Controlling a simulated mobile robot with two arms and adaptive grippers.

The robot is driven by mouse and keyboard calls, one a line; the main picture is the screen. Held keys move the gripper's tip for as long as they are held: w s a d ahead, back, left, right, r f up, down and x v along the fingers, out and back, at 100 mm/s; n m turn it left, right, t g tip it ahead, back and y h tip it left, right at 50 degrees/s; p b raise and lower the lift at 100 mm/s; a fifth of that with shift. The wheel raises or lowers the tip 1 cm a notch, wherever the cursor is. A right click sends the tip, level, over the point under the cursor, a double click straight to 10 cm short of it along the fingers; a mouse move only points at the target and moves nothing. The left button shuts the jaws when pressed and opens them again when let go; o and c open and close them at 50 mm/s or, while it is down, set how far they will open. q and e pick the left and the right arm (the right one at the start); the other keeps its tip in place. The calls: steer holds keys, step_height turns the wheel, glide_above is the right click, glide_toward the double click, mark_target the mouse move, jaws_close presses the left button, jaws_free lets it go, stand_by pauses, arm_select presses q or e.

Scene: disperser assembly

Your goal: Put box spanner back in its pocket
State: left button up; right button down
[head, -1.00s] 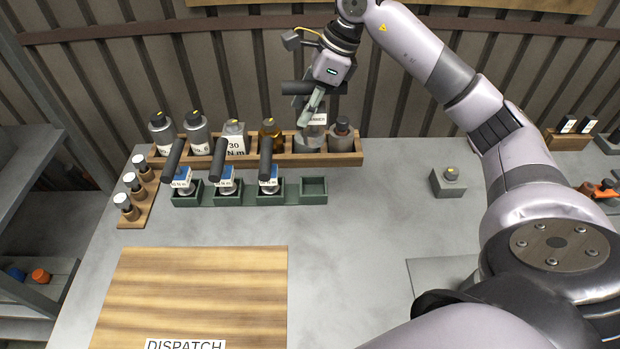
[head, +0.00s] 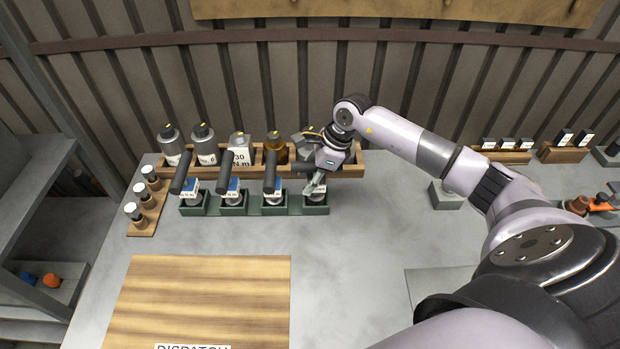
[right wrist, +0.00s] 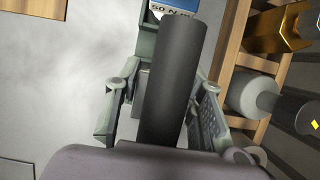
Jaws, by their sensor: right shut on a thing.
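The box spanner, with a dark cylindrical handle (right wrist: 172,75), is held in my right gripper (head: 316,184). In the head view it is low over the rightmost pocket (head: 317,209) of the green row, largely hidden by the gripper. In the right wrist view the fingers of my right gripper (right wrist: 163,108) stand either side of the spanner below the handle. I cannot tell whether its lower end rests on the pocket floor. My left gripper is not in view.
Several similar dark-handled tools with blue and white labels (head: 233,187) fill the other green pockets to the left. A wooden rack (head: 347,165) with bottles stands close behind. A wooden dispatch board (head: 200,300) lies in front; the grey bench between is clear.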

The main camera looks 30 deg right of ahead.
steer(key=shift+f, duration=0.4)
steer(key=shift+f, duration=0.1)
steer(key=shift+f, duration=0.1)
steer(key=c, duration=1.1)
jaws_free()
steer(key=shift+o, duration=0.2)
